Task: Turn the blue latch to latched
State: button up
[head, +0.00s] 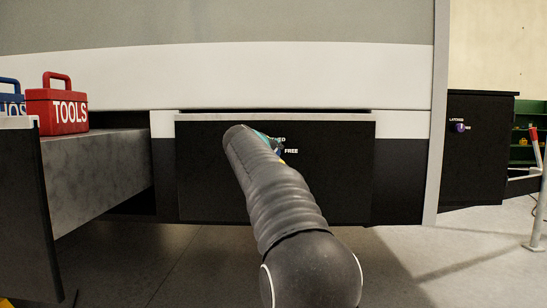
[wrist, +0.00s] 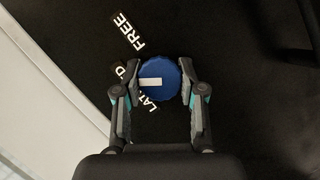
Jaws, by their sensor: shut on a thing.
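The blue latch (wrist: 160,92) is a round knob with a white pointer bar on a dark panel. In the wrist view the bar points left, towards the middle of the printed word LATCHED, which is partly hidden by a finger. The word FREE (wrist: 131,33) stands above and to the left of the knob. My gripper (wrist: 158,82) is shut on the knob, one finger on each side. In the head view my arm hides the knob and most of the gripper; the end of LATCHED and the word FREE show just beside it.
The dark panel (head: 335,185) is set in the caravan's side under a white band. A red TOOLS box (head: 57,111) stands on a grey surface (head: 95,160) at left. A dark cabinet with a purple knob (head: 460,127) is at right.

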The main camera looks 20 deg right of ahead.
jog(key=n+h+b, duration=0.1)
jog(key=n+b, duration=0.1)
jog(key=n, duration=0.1)
jog(key=shift+f+n+t+h, duration=0.2)
jog(key=shift+n+t+h, duration=0.1)
jog(key=shift+h, duration=0.1)
jog(key=shift+r+n+h+b, duration=0.1)
jog(key=shift+n+h+b, duration=0.4)
jog(key=shift+n+b, duration=0.45)
jog(key=shift+n, duration=0.25)
jog(key=o, duration=1.2)
jog(key=shift+c, duration=0.2)
jog(key=shift+a, duration=0.15)
jog(key=v, duration=1.1)
jog(key=shift+s+a, duration=0.2)
jog(key=shift+s, duration=0.2)
